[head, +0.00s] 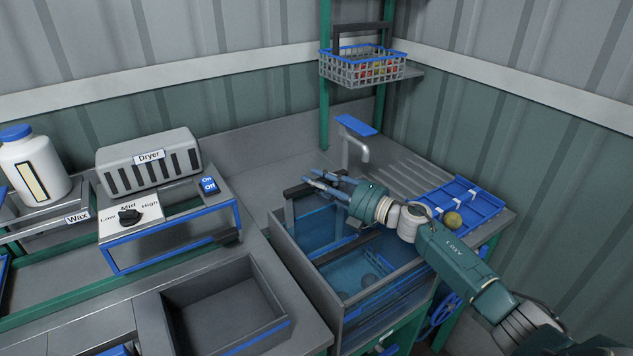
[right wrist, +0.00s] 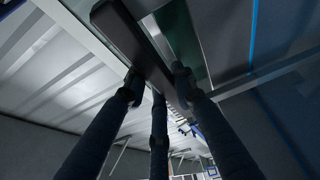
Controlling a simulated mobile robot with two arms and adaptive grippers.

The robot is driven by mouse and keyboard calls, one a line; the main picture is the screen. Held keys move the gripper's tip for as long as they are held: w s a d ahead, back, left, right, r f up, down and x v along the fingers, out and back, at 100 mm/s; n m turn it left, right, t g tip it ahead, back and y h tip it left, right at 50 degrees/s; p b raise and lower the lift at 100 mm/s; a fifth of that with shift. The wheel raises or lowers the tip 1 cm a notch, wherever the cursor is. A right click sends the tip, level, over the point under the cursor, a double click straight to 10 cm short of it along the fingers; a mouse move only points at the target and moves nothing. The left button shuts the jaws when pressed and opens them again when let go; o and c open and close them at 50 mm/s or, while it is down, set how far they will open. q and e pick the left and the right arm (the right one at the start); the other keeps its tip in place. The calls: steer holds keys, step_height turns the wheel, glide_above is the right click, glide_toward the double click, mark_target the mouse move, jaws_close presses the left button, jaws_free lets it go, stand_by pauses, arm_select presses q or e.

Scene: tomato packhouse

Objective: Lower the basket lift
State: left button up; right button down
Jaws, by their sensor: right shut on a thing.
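My right gripper (head: 318,180) reaches from the right over the water tank (head: 283,258) and is shut on a dark bar handle (head: 294,191) at the tank's back left. In the right wrist view its fingers (right wrist: 155,85) close around the dark bar (right wrist: 135,40). The handle stands above the tank rim on a dark upright. I take it for the lift's handle; its link to any basket under the blue water is hidden. A grey wire basket (head: 335,70) with a blue rim and red fruit stands on a raised shelf behind. My left gripper is out of view.
A tap (head: 362,150) with a blue lever stands behind the gripper. A dryer (head: 150,160) and an empty grey bin (head: 215,305) are to the left.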

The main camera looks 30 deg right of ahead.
steer(key=shift+s+a+f, duration=0.1)
steer(key=shift+f, duration=0.45)
steer(key=c, duration=1.4)
jaws_free()
steer(key=v, duration=0.7)
steer(key=shift+s+d+r, duration=0.2)
steer(key=shift+d, duration=0.15)
